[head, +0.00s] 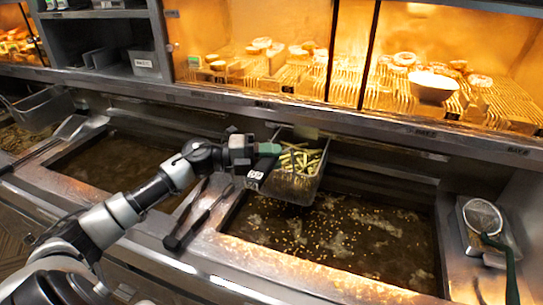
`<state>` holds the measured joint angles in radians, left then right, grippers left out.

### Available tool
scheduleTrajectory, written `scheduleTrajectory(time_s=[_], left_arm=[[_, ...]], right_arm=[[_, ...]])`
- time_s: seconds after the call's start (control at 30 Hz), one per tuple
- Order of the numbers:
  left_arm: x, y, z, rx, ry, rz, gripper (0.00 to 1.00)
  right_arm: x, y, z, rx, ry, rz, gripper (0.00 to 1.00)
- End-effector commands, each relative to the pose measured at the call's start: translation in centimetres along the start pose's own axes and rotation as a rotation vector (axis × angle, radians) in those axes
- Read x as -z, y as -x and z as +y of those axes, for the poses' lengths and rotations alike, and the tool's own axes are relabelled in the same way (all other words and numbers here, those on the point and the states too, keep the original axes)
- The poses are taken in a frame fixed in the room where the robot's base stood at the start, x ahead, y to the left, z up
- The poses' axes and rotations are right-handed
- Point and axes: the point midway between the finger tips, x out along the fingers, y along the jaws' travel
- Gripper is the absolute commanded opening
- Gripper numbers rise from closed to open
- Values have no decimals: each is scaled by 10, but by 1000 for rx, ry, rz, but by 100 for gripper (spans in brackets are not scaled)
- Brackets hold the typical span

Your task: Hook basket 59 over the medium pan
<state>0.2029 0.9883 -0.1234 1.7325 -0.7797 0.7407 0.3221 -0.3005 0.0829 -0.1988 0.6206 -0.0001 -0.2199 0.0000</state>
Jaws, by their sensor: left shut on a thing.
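A grey basket (292,188) with pale yellow fries in it is held near the middle of the head view. A white tag shows on its left side, but its number is too small to read. My left gripper (256,150) is shut on the basket at its green handle. The basket is above the left rear part of the large right oil pan (345,240). I cannot tell whether it touches the rim. A second oil pan (115,160) lies to the left, partly hidden by my arm. No label shows which pan is the medium one. My right gripper is not in view.
Dark tongs (198,215) lie on the divider between the two pans. Another basket (42,108) hangs at the far left. A strainer with a green handle (482,216) lies at the right. A lit warming shelf with a white bowl (432,88) runs along the back.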

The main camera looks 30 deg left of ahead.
Motion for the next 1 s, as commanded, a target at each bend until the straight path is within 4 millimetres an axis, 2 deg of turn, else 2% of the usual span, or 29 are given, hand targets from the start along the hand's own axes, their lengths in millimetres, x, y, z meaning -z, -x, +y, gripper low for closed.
scheduleTrajectory(time_s=[0.37,1.0], left_arm=[[0,0,-1,2,-4,-1,0],[0,0,11,2,-3,-1,0]], right_arm=[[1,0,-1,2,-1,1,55],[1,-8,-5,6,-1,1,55]])
